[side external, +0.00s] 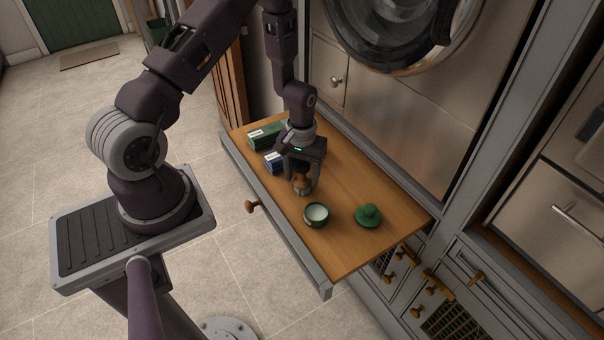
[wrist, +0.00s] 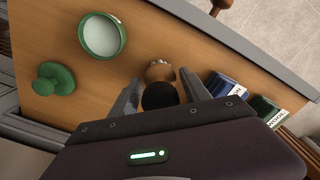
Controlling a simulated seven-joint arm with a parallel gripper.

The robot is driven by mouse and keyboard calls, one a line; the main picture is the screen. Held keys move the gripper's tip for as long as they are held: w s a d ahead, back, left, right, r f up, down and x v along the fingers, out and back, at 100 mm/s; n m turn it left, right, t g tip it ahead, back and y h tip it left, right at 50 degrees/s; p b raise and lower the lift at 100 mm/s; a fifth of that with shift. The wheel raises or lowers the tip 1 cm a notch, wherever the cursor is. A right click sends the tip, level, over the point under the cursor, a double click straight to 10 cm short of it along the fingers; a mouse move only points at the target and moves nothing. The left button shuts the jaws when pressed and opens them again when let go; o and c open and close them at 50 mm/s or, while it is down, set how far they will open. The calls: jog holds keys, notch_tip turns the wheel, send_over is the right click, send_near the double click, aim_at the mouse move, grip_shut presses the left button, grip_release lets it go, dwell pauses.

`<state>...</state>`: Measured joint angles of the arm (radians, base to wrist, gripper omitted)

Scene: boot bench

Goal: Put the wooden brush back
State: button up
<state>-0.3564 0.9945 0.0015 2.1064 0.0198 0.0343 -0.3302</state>
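The wooden brush (side external: 302,184) is a small, rounded brown piece at the middle of the wooden top, just behind the open green tin. In the wrist view its wooden part (wrist: 159,72) shows beyond a dark round part (wrist: 160,97). My gripper (side external: 303,181) points down over it, with one finger on each side. In the wrist view the fingers (wrist: 160,77) are apart, with the brush between them. I cannot tell whether they touch it, or whether the brush rests on the top.
The open green tin (side external: 316,215) with pale contents stands in front of the brush. A green knobbed lid (side external: 368,215) lies to its right. A blue box (side external: 274,162) and a green box (side external: 265,136) lie behind at the left. The right end of the wooden top (side external: 350,250) is clear.

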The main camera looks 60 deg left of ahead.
jog(key=shift+o, duration=0.6)
jog(key=shift+r, duration=0.1)
notch_tip(320, 180, up, 12)
jog(key=shift+d+r, duration=0.1)
jog(key=shift+r, duration=0.15)
jog(key=s+d+r+m+t, duration=0.1)
jog(key=d+r, duration=0.2)
jog(key=r, duration=0.4)
jog(key=s+d+r+m+t, duration=0.1)
jog(key=s+d+r+m, duration=0.1)
jog(key=r, duration=0.4)
jog(key=s+d+r+m+t, duration=0.1)
jog(key=s+d+r+m, duration=0.1)
jog(key=s+r, duration=0.3)
jog(key=s+d+r+m+t, duration=0.2)
jog(key=s+d+r, duration=0.3)
jog(key=s, duration=0.5)
jog(key=shift+s+m+t, duration=0.15)
jog(key=shift+m+t, duration=0.15)
